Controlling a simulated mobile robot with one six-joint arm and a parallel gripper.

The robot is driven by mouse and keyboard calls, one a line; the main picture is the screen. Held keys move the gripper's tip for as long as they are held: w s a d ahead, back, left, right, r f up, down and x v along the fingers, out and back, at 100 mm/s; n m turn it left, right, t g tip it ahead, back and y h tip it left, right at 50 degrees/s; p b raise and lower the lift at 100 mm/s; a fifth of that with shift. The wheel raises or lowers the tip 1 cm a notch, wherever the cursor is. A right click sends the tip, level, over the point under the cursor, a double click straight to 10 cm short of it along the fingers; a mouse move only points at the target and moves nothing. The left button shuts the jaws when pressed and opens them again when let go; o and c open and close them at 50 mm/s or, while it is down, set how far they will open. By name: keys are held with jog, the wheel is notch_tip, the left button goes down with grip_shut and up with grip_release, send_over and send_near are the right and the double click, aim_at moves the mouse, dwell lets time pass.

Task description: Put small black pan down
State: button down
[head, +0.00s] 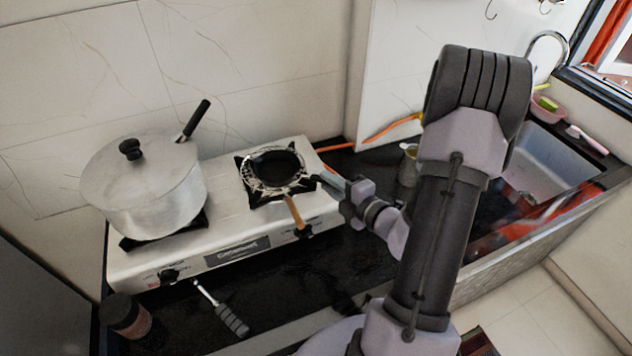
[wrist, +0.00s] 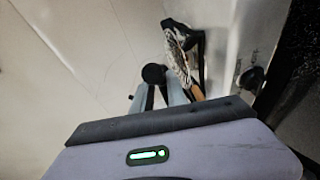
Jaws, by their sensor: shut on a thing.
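The small black pan (head: 275,166) is at the right burner of the stove, with a dark inside and a speckled pale rim. Its wooden handle (head: 294,212) points toward the stove's front. My gripper (head: 324,178) reaches in from the right, its tips at the pan's right side. I cannot tell whether the pan rests fully on the burner grate.
A large lidded pot (head: 145,190) stands on the left burner of the stove (head: 225,225). A dark jar (head: 126,316) and a black-handled utensil (head: 222,310) lie in front. A metal cup (head: 408,166) is behind my arm; the sink (head: 550,160) is at right.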

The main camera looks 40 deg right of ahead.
jog(key=w+d+f+b, duration=0.1)
jog(key=w, duration=0.1)
jog(key=w+f, duration=0.2)
jog(key=w, duration=0.1)
jog(key=w+d+f+b, duration=0.1)
jog(key=w, duration=0.1)
jog(key=shift+w+d+f+b, duration=0.15)
jog(key=shift+w+d+b, duration=0.2)
jog(key=shift+r, duration=0.2)
jog(key=c, duration=1.3)
grip_release()
jog(key=shift+f, duration=0.2)
jog(key=shift+s, duration=0.1)
